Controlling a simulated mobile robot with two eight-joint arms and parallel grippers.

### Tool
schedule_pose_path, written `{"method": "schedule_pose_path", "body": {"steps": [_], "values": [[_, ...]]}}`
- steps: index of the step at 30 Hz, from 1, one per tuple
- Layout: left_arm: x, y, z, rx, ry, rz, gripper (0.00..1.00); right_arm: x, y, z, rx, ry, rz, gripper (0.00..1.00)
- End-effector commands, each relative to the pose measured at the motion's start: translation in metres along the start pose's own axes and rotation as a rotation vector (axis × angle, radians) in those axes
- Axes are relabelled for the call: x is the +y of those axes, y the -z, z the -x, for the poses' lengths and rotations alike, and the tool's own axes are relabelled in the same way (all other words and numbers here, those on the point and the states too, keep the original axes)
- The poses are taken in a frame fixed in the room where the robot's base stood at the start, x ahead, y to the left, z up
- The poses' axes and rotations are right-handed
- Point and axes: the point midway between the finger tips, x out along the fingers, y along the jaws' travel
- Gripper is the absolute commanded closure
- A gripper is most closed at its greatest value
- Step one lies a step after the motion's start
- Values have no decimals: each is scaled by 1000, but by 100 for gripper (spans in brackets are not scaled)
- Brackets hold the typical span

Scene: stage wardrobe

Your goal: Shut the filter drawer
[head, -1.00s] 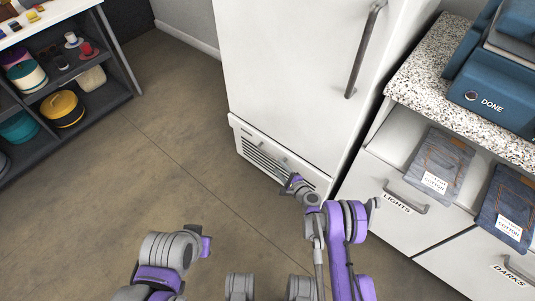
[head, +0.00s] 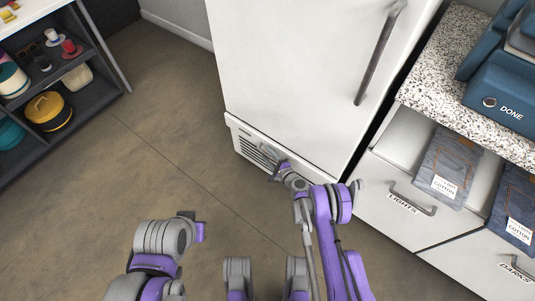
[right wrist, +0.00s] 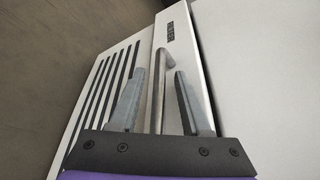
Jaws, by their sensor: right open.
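The filter drawer (head: 243,137) is the low white front with dark slots at the foot of the tall white cabinet. In the head view it stands out a little from the cabinet face. In the right wrist view its slotted front (right wrist: 103,85), small dark label and bar handle (right wrist: 158,112) show close up. My right gripper (head: 277,168) is at the drawer front and hides part of it. In the right wrist view the open fingers (right wrist: 160,78) stand on either side of the handle, with gaps showing. My left gripper (head: 198,232) is low over the floor, away from the drawer; its fingers are unclear.
The tall white cabinet door (head: 290,80) with a long handle rises above the drawer. At right, a speckled counter (head: 445,75) tops bins labelled LIGHTS and DARKS holding folded jeans. A dark shelf (head: 75,115) with hats stands at left. The floor between is clear.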

Motion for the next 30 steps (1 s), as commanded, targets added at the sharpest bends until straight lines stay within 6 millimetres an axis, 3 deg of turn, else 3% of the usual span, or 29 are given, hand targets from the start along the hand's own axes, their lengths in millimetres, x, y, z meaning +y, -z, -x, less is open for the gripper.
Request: {"method": "schedule_pose_path", "body": {"steps": [2, 9, 30], "values": [[0, 0, 0, 0, 0, 0, 100, 0, 0, 0, 0, 0, 0, 56], [0, 0, 0, 0, 0, 0, 100, 0, 0, 0, 0, 0, 0, 100], [0, 0, 0, 0, 0, 0, 100, 0, 0, 0, 0, 0, 0, 100]]}}
